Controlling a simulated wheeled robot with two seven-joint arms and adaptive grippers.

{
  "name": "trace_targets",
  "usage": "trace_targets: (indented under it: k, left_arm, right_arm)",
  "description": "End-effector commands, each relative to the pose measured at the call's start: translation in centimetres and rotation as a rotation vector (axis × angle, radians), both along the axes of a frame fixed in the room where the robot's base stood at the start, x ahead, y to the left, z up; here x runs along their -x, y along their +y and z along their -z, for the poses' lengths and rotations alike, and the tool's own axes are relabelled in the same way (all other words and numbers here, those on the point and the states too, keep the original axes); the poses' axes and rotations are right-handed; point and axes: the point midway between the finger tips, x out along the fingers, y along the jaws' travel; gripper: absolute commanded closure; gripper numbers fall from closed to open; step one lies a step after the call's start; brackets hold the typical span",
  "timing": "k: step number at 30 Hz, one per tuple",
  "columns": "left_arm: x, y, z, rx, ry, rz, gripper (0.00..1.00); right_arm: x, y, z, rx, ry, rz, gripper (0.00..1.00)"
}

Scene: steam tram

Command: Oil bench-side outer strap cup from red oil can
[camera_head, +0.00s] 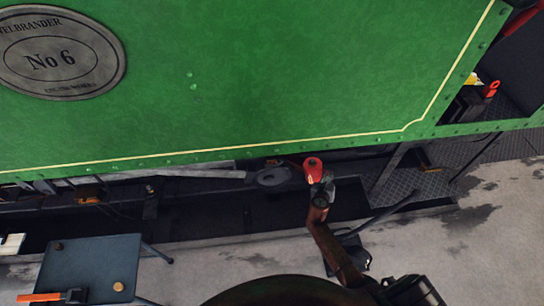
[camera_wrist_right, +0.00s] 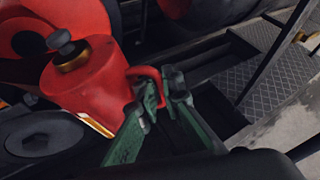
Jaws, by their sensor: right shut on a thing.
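My right gripper (camera_head: 326,188) reaches under the green side panel and is shut on the red oil can (camera_head: 313,167). In the right wrist view, the green fingers (camera_wrist_right: 160,98) close on the can's red loop handle (camera_wrist_right: 150,73). The can's red body (camera_wrist_right: 85,90) is tilted beside them, with a pale stripe low on it. A brass collar with a dark knob (camera_wrist_right: 66,50) shows at the can's upper end; I cannot tell whether it belongs to the can. The can's spout is not clear. I cannot make out the outer strap cup. My left gripper is not in view.
The green tram side (camera_head: 250,80) overhangs the dark running gear. A round grey part (camera_head: 272,177) is left of the can. A tread-plate step (camera_head: 405,186) is to the right. A blue-grey bench (camera_head: 90,262) with an orange-and-black tool (camera_head: 60,296) stands lower left.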

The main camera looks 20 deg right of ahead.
Motion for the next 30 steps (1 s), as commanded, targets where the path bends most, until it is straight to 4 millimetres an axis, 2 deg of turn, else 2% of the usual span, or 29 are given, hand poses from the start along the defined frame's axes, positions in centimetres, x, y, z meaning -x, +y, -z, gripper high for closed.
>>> trace_targets:
  k: [1, 12, 30]
  left_arm:
    - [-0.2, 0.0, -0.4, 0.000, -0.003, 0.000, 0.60]
    - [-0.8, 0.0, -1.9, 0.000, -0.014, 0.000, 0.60]
    - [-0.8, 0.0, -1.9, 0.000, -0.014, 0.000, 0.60]
  right_arm:
    - [-0.2, 0.0, -0.7, 0.005, -0.001, -0.001, 1.00]
    - [-0.2, 0.0, -1.7, 0.030, 0.029, -0.002, 1.00]
    - [-0.1, 0.0, -1.6, 0.034, 0.034, -0.001, 1.00]
